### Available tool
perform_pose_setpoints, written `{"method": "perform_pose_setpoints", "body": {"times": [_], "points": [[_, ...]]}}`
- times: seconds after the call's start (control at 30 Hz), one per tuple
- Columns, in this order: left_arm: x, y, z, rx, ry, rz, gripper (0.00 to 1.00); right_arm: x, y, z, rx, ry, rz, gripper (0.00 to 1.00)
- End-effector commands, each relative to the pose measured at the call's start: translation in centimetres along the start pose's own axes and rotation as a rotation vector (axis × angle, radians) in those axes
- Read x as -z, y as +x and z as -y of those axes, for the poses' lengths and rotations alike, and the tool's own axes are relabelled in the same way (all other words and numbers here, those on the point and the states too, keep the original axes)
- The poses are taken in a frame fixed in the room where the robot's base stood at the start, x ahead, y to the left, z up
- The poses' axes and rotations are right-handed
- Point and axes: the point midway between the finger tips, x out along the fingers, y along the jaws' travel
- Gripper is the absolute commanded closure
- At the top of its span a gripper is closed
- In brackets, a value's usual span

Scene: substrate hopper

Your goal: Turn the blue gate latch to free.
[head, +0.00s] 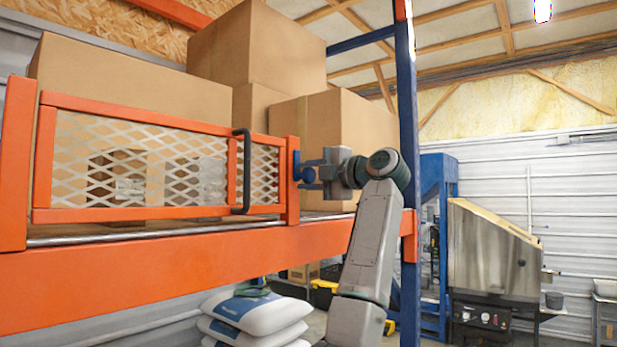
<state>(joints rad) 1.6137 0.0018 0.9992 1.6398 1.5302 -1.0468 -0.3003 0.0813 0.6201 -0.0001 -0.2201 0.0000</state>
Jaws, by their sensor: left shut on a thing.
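The blue gate latch (299,166) shows as a small blue piece at the right end post of the orange mesh gate (240,170). My left gripper (309,172) is at the latch from the right and is shut on it. The fingers and the grey gripper body cover much of the latch, so its exact turn angle is hard to tell. The gate stands upright across the shelf front and looks closed against its right post. Its black handle (241,170) is left of the latch. My right gripper is not in view.
Large cardboard boxes (258,45) stand on the shelf behind the gate. An orange beam (180,270) runs below it, and a blue upright (407,110) stands right of my arm. White sacks (258,310) are stacked beneath. A steel hopper machine (493,247) stands at right.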

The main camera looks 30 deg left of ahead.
Motion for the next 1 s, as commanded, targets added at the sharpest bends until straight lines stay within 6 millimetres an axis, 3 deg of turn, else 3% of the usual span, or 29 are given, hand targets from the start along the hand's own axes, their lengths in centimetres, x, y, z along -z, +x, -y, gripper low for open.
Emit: {"method": "perform_pose_setpoints", "body": {"times": [0.47,0.5,0.6,0.87,1.0], "points": [[0.0,0.0,0.1,0.001,0.014,0.0,0.89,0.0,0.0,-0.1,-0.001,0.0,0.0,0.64],[0.0,0.0,0.1,0.001,0.014,0.0,0.6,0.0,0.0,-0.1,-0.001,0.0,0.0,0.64],[0.0,0.0,0.1,0.0,0.013,0.0,0.45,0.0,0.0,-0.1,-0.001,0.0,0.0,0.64],[0.0,-0.1,0.1,0.0,0.012,0.0,0.45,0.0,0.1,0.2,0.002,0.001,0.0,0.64],[-0.1,-1.3,0.3,0.0,0.012,0.004,0.45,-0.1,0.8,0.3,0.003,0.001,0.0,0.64]]}}
